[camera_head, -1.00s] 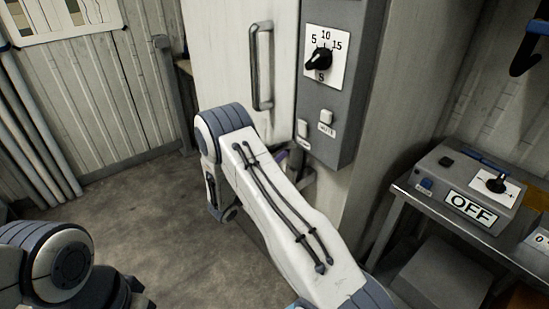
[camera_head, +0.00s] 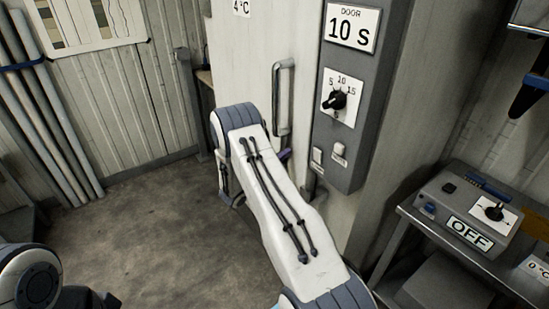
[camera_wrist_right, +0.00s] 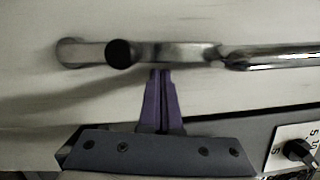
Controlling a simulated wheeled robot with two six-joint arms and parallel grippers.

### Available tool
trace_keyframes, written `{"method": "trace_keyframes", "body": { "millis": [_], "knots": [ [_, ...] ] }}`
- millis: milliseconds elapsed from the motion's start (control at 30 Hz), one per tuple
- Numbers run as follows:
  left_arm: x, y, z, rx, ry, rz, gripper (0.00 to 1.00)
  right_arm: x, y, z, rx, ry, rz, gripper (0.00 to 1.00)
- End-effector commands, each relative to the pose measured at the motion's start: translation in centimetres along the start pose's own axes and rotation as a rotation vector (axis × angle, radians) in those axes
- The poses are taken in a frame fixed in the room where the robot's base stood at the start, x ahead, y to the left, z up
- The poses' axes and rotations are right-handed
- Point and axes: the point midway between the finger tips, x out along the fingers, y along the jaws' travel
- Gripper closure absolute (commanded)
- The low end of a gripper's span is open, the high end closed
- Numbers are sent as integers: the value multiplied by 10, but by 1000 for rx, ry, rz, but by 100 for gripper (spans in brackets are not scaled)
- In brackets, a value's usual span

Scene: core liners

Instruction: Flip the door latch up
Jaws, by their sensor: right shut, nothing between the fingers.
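The pale door (camera_head: 240,60) has a vertical metal pull handle (camera_head: 283,100). In the right wrist view the handle (camera_wrist_right: 285,57) lies sideways as a shiny bar, in line with a metal lever (camera_wrist_right: 180,50) with a dark round knob (camera_wrist_right: 120,53), which looks like the latch. My right gripper (camera_wrist_right: 161,76) is shut and empty. Its purple fingertips are right at the lever's edge, between the knob and the handle; whether they touch it I cannot tell. In the head view my right arm hides the latch and most of this gripper. My left gripper is not in view.
A grey control panel (camera_head: 358,120) with a dial (camera_head: 334,99) and a "10 S" sign is right of the handle. A metal bench (camera_head: 455,243) at the right carries a box (camera_head: 470,215) marked OFF. Pipes (camera_head: 55,110) lean at the left. The floor (camera_head: 150,220) is clear.

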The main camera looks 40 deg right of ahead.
Motion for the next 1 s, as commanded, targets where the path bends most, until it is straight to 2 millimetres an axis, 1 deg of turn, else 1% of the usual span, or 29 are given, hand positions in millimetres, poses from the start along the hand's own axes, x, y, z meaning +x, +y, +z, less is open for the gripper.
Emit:
{"method": "trace_keyframes", "body": {
  "millis": [100,233,700,867,1000],
  "knots": [
    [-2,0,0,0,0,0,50,6,-2,-2,0,8,-1,100],
    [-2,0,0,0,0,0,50,9,-2,-2,1,12,-2,100],
    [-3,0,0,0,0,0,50,10,-2,-2,3,12,-3,100],
    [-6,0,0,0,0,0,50,6,-3,-6,1,8,-2,100],
    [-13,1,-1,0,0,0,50,-5,-4,-17,-2,0,2,100]
  ]
}}
